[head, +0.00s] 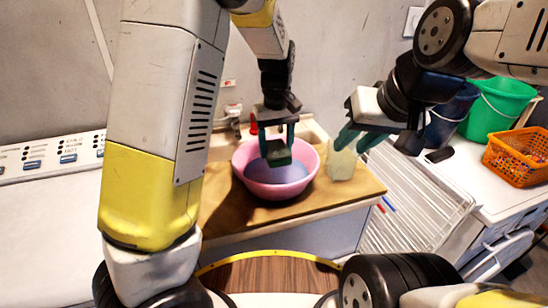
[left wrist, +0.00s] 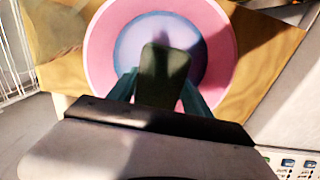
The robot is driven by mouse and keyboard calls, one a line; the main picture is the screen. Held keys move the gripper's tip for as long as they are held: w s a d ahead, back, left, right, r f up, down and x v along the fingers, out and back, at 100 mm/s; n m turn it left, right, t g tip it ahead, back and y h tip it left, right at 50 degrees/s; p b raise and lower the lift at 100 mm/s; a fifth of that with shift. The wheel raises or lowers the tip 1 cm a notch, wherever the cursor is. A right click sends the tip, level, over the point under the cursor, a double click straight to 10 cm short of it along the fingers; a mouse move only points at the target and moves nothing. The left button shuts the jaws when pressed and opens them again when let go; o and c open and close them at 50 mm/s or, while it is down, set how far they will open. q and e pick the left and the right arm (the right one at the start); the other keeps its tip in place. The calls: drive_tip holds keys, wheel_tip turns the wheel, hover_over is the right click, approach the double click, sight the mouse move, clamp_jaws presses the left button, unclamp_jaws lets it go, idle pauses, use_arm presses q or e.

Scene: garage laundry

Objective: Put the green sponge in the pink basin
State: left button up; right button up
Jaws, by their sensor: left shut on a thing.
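The pink basin (head: 308,171) stands on the wooden counter. It holds bluish contents, and its round rim also shows in the left wrist view (left wrist: 103,45). My left gripper (head: 277,142) points down over the basin and is shut on the dark green sponge (head: 277,157). In the left wrist view the sponge (left wrist: 163,72) sits between the two fingers (left wrist: 160,95), with the basin's inside behind it. I cannot tell the exact gap between sponge and basin. My right gripper (head: 360,138) is open to the right of the basin, its fingers apart near a translucent pale container.
The pale container (head: 342,165) stands on the wooden counter (head: 235,220) right of the basin. A white drying rack (head: 415,205) is further right. A green bucket (head: 497,105), a blue bucket (head: 450,115) and an orange basket (head: 520,160) stand at the right. A small red-topped item (head: 254,127) is behind the basin.

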sight(276, 179)
use_arm(q)
wheel_tip(276, 179, down, 8)
drive_tip(key=shift+r, duration=0.1)
idle(0.4)
drive_tip(key=o, duration=1.2)
